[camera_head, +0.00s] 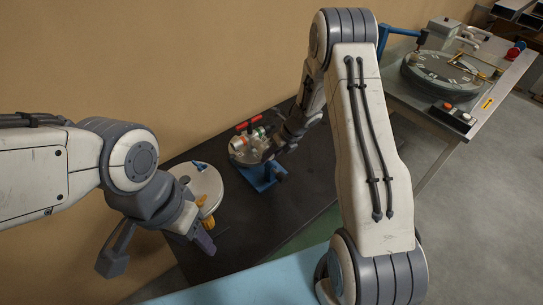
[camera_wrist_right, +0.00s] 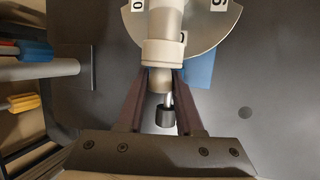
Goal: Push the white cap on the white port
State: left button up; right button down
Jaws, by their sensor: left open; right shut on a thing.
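In the right wrist view, my right gripper (camera_wrist_right: 161,76) is shut on a tan stem (camera_wrist_right: 160,82) below a wide white ring, which looks like the white cap (camera_wrist_right: 163,53). The cap lines up with a white tube, apparently the white port (camera_wrist_right: 166,20), above a round plate with number labels. I cannot tell whether the cap is fully seated. In the head view, my right gripper (camera_head: 271,150) is at the small stand, its fingertips hard to make out. My left gripper (camera_head: 159,256) is open and empty, left of the dark table.
The round plate (camera_head: 237,157) stands on a blue base (camera_head: 264,178), with red parts (camera_head: 248,123) behind. A pale disc (camera_head: 208,180) with blue and yellow parts is near my left gripper. A grey side table (camera_head: 425,117) holds a dial. Dark tabletop (camera_head: 300,200) is free at the front.

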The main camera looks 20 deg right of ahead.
jog(key=shift+w+a, duration=0.1)
jog(key=shift+w, duration=0.1)
jog(key=shift+w+a+p, duration=0.15)
jog(key=shift+w+p, duration=0.2)
jog(key=shift+p, duration=0.1)
jog(key=shift+r, duration=0.1)
jog(key=shift+c, duration=2.4)
grip_release()
jog(key=shift+w, duration=0.15)
jog(key=b+v, duration=0.2)
jog(key=v, duration=0.8)
jog(key=shift+r, duration=0.15)
